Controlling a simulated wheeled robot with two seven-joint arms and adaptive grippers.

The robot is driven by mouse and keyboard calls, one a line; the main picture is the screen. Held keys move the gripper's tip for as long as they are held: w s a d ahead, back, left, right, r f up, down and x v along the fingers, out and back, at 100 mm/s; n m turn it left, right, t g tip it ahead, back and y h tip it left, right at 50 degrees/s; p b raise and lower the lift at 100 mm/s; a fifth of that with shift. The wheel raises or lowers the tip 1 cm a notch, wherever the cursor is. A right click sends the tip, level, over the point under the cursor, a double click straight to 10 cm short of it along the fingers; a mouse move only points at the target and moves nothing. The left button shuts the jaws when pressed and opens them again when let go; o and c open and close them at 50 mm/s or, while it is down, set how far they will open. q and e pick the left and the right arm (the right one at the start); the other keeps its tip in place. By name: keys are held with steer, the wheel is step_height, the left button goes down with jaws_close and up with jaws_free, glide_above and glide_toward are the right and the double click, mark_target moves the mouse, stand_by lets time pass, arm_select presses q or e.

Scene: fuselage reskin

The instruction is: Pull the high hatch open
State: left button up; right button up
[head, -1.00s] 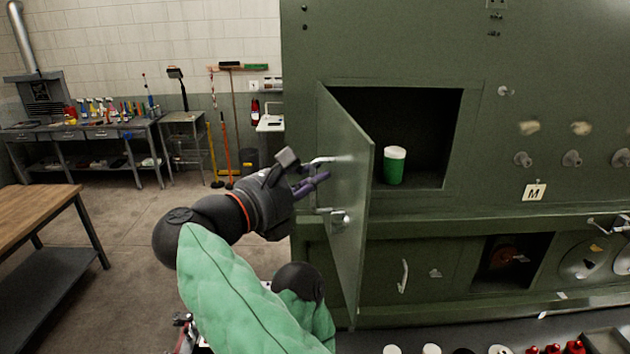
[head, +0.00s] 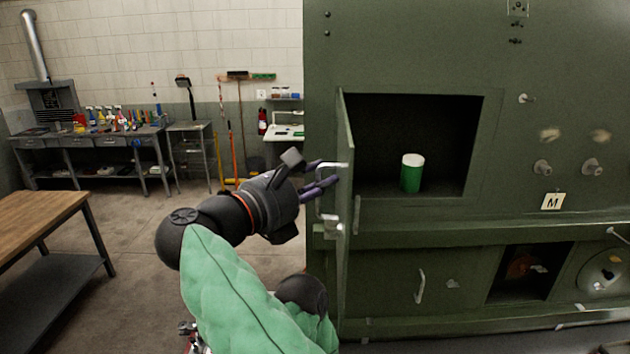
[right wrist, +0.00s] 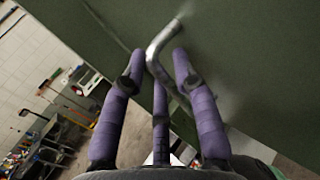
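The high hatch (head: 345,200) is a green door swung wide on the left side of its opening (head: 440,120), seen almost edge-on in the head view. Its bent metal handle (head: 321,195) is on the outer face, at the left. My right gripper (head: 325,175) is at the handle, with its purple fingers reaching past the bar. In the right wrist view the handle (right wrist: 155,62) lies between the spread fingers (right wrist: 158,75). They look open, not closed around it. Any contact is unclear. My left gripper is not in view.
A green can with a white lid (head: 411,173) stands inside the opening. Below are a lower panel with a handle (head: 420,286) and a dark recess (head: 522,268). A wooden-top table (head: 40,222) stands at left. Floor between it and the green wall is clear.

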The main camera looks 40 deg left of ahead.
steer(key=shift+w+f, duration=0.1)
steer(key=s+a, duration=0.1)
steer(key=s, duration=1.1)
steer(key=shift+a, duration=0.25)
steer(key=shift+w, duration=0.1)
